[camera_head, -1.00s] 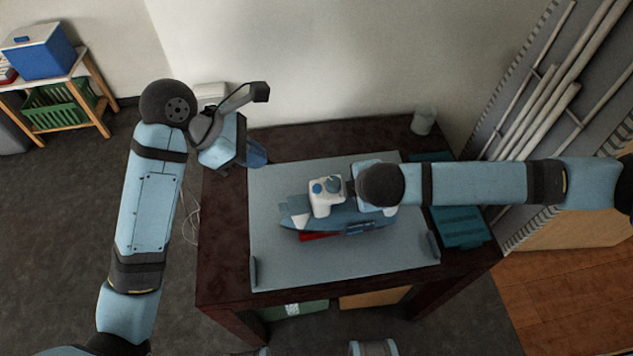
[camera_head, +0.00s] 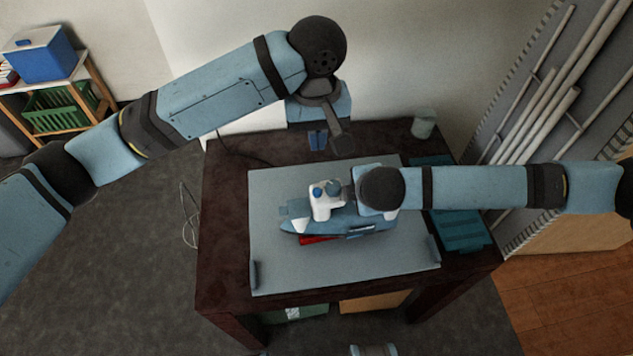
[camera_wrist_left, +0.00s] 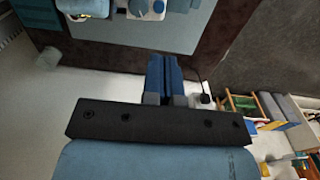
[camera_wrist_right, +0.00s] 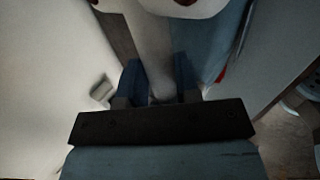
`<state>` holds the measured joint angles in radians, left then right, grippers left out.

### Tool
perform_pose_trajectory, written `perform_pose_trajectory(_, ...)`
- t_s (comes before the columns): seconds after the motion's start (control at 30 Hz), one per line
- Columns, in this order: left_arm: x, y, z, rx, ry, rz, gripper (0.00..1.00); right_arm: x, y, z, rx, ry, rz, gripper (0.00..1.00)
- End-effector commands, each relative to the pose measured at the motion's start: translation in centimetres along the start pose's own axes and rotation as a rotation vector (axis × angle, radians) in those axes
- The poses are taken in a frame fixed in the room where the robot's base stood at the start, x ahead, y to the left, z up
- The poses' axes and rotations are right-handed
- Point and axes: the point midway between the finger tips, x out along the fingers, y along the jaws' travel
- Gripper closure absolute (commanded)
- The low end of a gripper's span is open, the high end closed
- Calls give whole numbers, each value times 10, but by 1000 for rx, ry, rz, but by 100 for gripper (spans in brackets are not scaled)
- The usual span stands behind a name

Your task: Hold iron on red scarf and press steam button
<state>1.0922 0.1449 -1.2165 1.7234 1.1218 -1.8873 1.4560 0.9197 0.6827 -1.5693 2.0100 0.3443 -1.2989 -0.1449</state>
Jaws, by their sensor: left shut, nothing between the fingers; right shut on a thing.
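The iron (camera_head: 292,224), blue with a white front and blue knobs, sits over the red scarf (camera_head: 318,240) on the grey mat (camera_head: 400,258). Only a strip of the scarf shows along the iron's near edge. My right gripper (camera_wrist_right: 158,85) is shut on the iron's pale handle (camera_wrist_right: 150,45); in the head view my wrist hides its fingers. My left gripper (camera_head: 318,141) is shut and empty beyond the mat's far edge, apart from the iron. Its closed blue fingers show in the left wrist view (camera_wrist_left: 165,78), with part of the iron (camera_wrist_left: 140,8) at the top.
The mat lies on a dark wooden table (camera_head: 222,250). A grey cup (camera_head: 424,123) stands at the table's far right corner, and a teal tray (camera_head: 460,228) at its right. A wall rises behind the table. A shelf with a blue box (camera_head: 40,55) stands far left.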

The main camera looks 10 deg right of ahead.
Motion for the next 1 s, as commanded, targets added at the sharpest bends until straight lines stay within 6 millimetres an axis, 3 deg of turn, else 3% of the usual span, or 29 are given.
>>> perform_pose_trajectory(0.47,9,0,0,2,0,-2,100,2,-3,1,-1,-3,-6,98)
perform_pose_trajectory(1.0,113,-1,-1,1,0,-3,100,2,-3,1,-1,-3,-6,98)
